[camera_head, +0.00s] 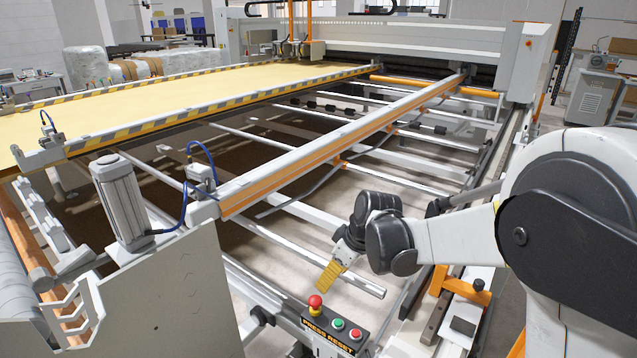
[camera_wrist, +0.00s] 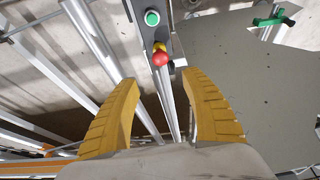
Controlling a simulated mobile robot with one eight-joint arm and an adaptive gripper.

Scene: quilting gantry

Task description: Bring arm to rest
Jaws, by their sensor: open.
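My gripper (camera_head: 329,277) hangs from my white and black arm, with yellow fingers pointing down, close above and behind the button box in the head view. In the wrist view its two yellow fingers (camera_wrist: 158,115) stand wide apart with nothing between them. The button box (camera_head: 335,330) reads "PRESS RESET" and carries a red mushroom button (camera_head: 315,301), a green button (camera_head: 338,324) and a smaller red button (camera_head: 356,334). In the wrist view the red mushroom button (camera_wrist: 160,58) and the green button (camera_wrist: 152,18) lie beyond the fingertips.
A gantry beam with an orange stripe (camera_head: 325,150) and several pale rails cross the open machine frame. A grey motor (camera_head: 121,195) and a grey side panel (camera_head: 170,295) stand at the left. Yellow fabric (camera_head: 190,88) lies behind. A green-handled part (camera_wrist: 273,18) shows in the wrist view.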

